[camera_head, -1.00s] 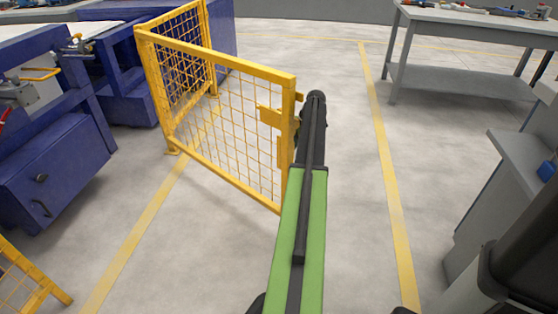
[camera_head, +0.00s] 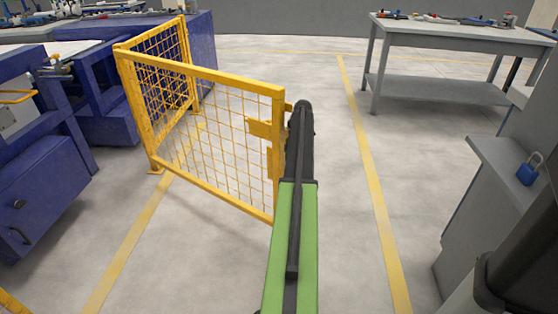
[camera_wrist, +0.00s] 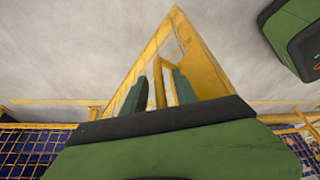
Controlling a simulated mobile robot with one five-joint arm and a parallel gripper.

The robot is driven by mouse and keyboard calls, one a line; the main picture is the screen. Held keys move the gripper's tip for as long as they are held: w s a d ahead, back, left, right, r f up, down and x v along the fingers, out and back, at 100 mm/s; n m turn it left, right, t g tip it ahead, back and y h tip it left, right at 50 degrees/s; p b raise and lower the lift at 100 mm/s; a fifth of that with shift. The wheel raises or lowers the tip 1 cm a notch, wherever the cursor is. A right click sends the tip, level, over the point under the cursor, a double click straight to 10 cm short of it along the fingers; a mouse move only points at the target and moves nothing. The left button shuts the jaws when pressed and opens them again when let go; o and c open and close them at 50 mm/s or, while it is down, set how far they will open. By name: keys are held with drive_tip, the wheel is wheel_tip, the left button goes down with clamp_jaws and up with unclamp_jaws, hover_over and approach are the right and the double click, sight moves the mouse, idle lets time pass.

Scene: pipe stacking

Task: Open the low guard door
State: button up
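The low guard door (camera_head: 215,135) is a yellow frame with wire mesh. It stands swung out from its post (camera_head: 140,110) at an angle across the floor, leaving a gap in the fence line on the near side. A yellow latch plate (camera_head: 265,128) sits on its free edge. My gripper (camera_head: 303,108) is at that free edge, its fingers hidden in the head view. In the wrist view, the two green fingers of my gripper (camera_wrist: 160,85) straddle a yellow upright bar (camera_wrist: 159,82) of the door. Whether they press on it is unclear.
Blue machines (camera_head: 50,165) stand behind the fence at the left. A grey workbench (camera_head: 450,38) with tools stands at the back right. A grey cabinet (camera_head: 475,230) with a blue padlock (camera_head: 528,170) is close on the right. The floor between door and cabinet is clear.

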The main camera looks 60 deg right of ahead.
drive_tip(key=shift+r, duration=0.1)
drive_tip(key=shift+r+p, duration=0.3)
drive_tip(key=shift+p, duration=0.1)
drive_tip(key=p+v, duration=1.5)
drive_tip(key=v, duration=0.1)
drive_tip(key=shift+s+d+r, duration=0.2)
drive_tip(key=shift+r, duration=0.05)
